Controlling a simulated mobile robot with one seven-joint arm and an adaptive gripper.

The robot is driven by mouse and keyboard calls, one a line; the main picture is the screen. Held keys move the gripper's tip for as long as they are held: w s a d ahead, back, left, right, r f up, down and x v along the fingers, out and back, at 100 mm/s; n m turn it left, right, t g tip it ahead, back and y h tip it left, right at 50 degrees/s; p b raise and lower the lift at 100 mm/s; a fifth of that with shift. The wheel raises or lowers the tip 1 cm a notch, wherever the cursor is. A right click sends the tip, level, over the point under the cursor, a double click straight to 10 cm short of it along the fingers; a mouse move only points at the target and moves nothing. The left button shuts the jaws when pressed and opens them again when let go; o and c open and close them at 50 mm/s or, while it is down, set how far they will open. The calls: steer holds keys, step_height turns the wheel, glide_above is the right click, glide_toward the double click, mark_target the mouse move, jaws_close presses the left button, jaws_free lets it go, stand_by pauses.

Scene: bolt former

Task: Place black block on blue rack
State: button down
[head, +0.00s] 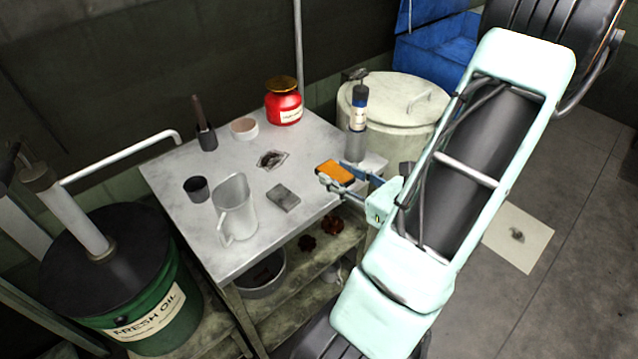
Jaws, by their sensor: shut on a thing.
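My gripper (337,173) is over the right edge of the metal table. It is shut on a small block with an orange top and dark edges (334,171), which shows between its fingers. I cannot tell whether this block touches the tabletop. A dark grey block (283,197) lies flat on the table, left of my gripper and apart from it. No block in view is plainly black. A blue rack or shelf unit (432,50) stands at the back, behind the pale drum and partly hidden by my arm.
The table (184,167) also bears a clear jug (234,208), a dark cup (197,189), a red jar (284,104), a pale bowl (244,128) and a brush-like tool (204,130). A bottle (357,125) stands near the lidded drum (400,105). A green oil drum (150,315) is at left.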

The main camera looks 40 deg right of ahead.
steer(key=shift+w+f+b, duration=0.35)
steer(key=shift+f+b, duration=0.1)
steer(key=shift+b, duration=0.6)
steer(key=w+d+f+b, duration=0.1)
steer(key=w+f, duration=0.1)
steer(key=w, duration=0.1)
steer(key=w+d+f+b, duration=0.1)
steer(key=w+f, duration=0.1)
steer(key=w, duration=0.1)
steer(key=w+d+f+b, duration=0.1)
steer(key=w+f, duration=0.2)
steer(key=w, duration=0.1)
steer(key=shift+w+d, duration=0.1)
steer(key=shift+d, duration=0.05)
steer(key=shift+w+d+f, duration=0.1)
steer(key=shift+w+f, duration=0.2)
steer(key=f, duration=0.3)
steer(key=shift+w+d+b, duration=0.1)
steer(key=shift+w+b, duration=0.2)
steer(key=shift+w, duration=0.05)
steer(key=shift+f, duration=0.2)
steer(key=shift+f, duration=0.2)
steer(key=c, duration=1.3)
jaws_free()
steer(key=shift+s, duration=0.1)
